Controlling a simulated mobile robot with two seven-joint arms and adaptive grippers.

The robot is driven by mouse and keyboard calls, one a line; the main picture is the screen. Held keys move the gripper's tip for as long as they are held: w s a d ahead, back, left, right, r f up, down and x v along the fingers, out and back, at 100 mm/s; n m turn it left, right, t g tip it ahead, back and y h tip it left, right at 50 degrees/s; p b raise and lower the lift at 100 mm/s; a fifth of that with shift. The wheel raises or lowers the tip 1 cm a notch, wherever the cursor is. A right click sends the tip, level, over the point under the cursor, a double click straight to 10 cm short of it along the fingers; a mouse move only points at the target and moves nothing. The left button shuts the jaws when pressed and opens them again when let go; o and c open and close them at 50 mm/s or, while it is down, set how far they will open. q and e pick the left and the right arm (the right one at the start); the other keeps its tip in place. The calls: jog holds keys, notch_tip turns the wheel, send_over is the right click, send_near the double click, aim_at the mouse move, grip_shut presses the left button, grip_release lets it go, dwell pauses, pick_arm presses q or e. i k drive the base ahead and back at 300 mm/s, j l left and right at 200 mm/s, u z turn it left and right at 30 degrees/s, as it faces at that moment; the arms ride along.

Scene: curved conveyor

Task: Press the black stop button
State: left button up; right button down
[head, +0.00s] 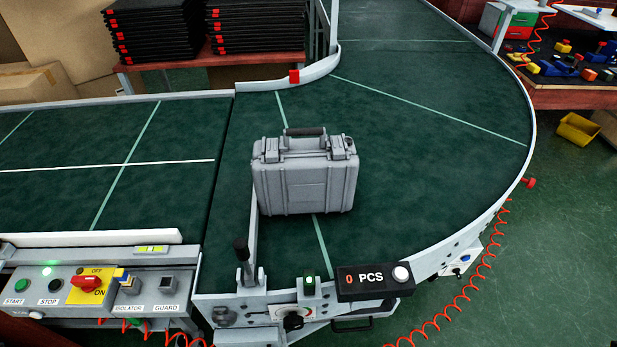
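The black stop button (55,285) sits on the grey control panel (30,297) at the lower left of the head view, above the label STOP. A green start button (20,286) is to its left. A red rotary switch (87,283) on a yellow OFF/ON plate is to its right. A green light glows just above and between the start and stop buttons. Neither of my grippers shows in the head view.
A grey hard case (305,180) stands upright on the green curved conveyor (420,130). A black lever (242,250) and a PCS counter (371,279) reading 0 are at the conveyor's front edge. A white rail (90,239) runs behind the panel. Red coiled hoses hang at the right.

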aim_at(54, 284)
jog(key=u, duration=1.85)
